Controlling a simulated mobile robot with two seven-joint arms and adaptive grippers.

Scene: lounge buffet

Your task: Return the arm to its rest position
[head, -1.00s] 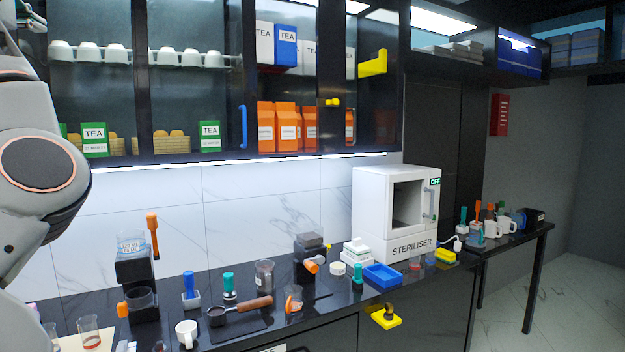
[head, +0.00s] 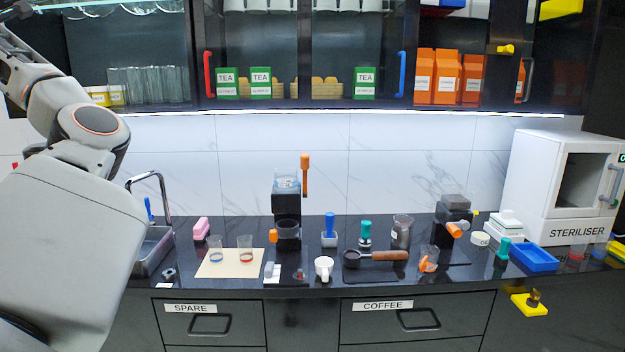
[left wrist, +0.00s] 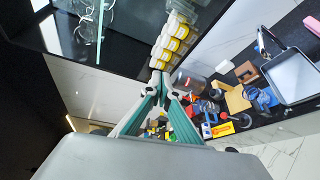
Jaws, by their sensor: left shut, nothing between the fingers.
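My left arm (head: 85,150) is raised and bent at the left of the head view, in front of the counter's left end. Its gripper is outside the head view. In the left wrist view my left gripper (left wrist: 163,84) shows two green-and-grey fingers meeting at their tips, shut and empty. A row of yellow-and-white jars (left wrist: 172,42) appears beyond the fingertips; I cannot tell the gap. My right arm and gripper are in neither view.
The black counter (head: 330,282) holds a steel sink (head: 150,250), a beige mat (head: 229,263) with two glasses, a white cup (head: 324,268), a portafilter (head: 375,257) and a steriliser (head: 565,185). Cabinets with a red handle (head: 208,74) and a blue handle (head: 402,73) hang above.

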